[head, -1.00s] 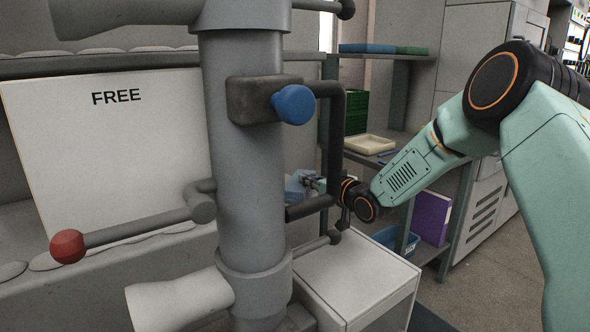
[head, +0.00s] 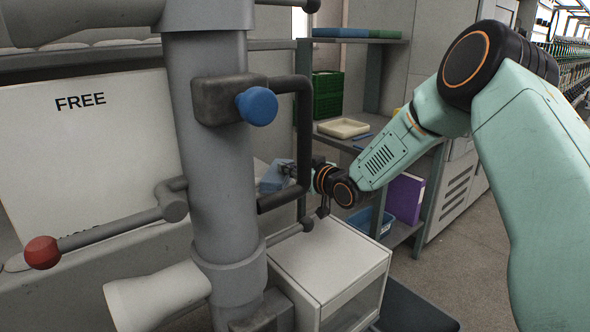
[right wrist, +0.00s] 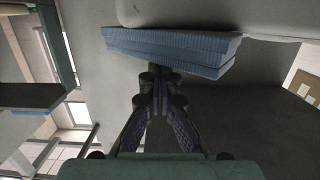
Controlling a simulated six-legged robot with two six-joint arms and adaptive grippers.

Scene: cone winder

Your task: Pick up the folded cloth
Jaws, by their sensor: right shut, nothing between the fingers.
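The folded cloth (head: 271,179) is blue and lies behind the grey column, partly hidden by the dark bent bar. In the right wrist view the folded cloth (right wrist: 175,50) shows as a flat stack of ribbed layers, just beyond my fingertips. My right gripper (head: 291,171) reaches in from the right, close to the cloth and partly hidden by the bar. In the right wrist view the right gripper (right wrist: 160,82) has its fingers together with nothing between them. I cannot tell whether the tips touch the cloth. My left gripper is not in view.
The grey column (head: 208,150) with a blue knob (head: 257,106) and red ball (head: 41,252) stands in front. A white cabinet (head: 330,262) is below my right wrist. Shelves behind hold a green crate (head: 327,95), cream tray (head: 343,128) and purple binder (head: 405,198).

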